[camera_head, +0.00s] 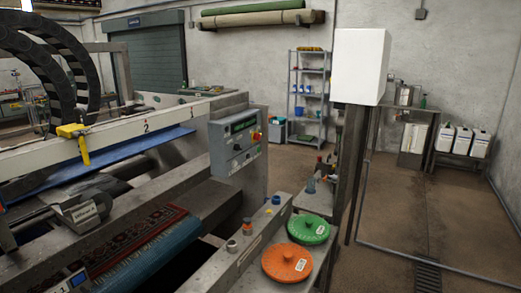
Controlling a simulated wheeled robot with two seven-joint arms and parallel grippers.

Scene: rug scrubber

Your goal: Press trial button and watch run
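A grey control box (236,143) stands on the right end of the rug scrubber frame (150,122). It has a dark green display (243,123), several small knobs or buttons below it, and a red button (256,136) at its right side. Labels on the box are too small to read, so I cannot tell which control is the trial button. A patterned red rug (130,240) lies on the machine bed, with a blue-green roll (150,255) along its near edge. Neither of my grippers shows in the head view.
An orange disc (287,263) and a green disc (308,229) lie on the near right bench. A yellow clamp (77,140) sits on the numbered rail. Open floor (400,215) lies to the right.

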